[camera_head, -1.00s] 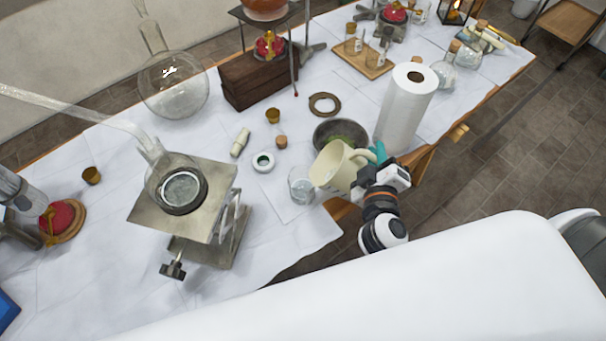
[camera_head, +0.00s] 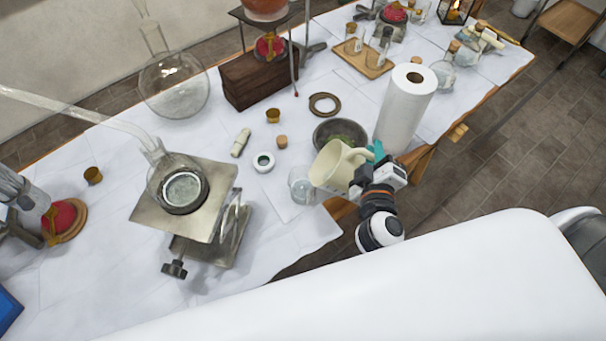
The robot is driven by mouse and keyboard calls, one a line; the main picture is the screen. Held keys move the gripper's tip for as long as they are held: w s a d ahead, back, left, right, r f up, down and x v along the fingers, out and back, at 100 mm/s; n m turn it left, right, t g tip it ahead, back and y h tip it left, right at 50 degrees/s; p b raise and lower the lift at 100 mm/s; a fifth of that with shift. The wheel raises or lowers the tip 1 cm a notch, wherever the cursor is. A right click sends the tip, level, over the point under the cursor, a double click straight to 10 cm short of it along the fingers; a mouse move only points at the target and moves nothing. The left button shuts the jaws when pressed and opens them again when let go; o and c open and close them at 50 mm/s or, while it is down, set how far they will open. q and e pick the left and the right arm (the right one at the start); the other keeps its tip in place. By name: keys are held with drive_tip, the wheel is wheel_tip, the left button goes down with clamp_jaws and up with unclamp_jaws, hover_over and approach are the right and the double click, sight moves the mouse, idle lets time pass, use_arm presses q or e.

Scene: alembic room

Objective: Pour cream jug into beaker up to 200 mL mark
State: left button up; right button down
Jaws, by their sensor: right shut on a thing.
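The cream jug (camera_head: 331,168) is in the middle right of the head view, tilted to the left over the table's front edge. My right gripper (camera_head: 366,164) is shut on the jug at its handle side, to the jug's right. The clear glass beaker (camera_head: 301,188) stands on the white cloth just left of the jug. The jug's lip is close to the beaker's top right; I cannot tell whether they touch. The beaker's marks and the level inside are too small to read. My left gripper is not in view.
A grey bowl (camera_head: 340,133) sits behind the jug, and a paper towel roll (camera_head: 405,106) stands to its right. A metal lab jack (camera_head: 215,215) holding a glass flask is left of the beaker.

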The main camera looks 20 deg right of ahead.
sight(362, 160)
drive_tip(key=shift+w+a+r+n+p, duration=0.3)
drive_tip(key=shift+a+r+n+p, duration=0.15)
drive_tip(key=shift+r+p, duration=0.3)
drive_tip(key=shift+w+a+r+n+p, duration=0.25)
drive_tip(key=shift+a+r+n+p, duration=0.25)
drive_tip(key=shift+p, duration=0.4)
idle(2.6)
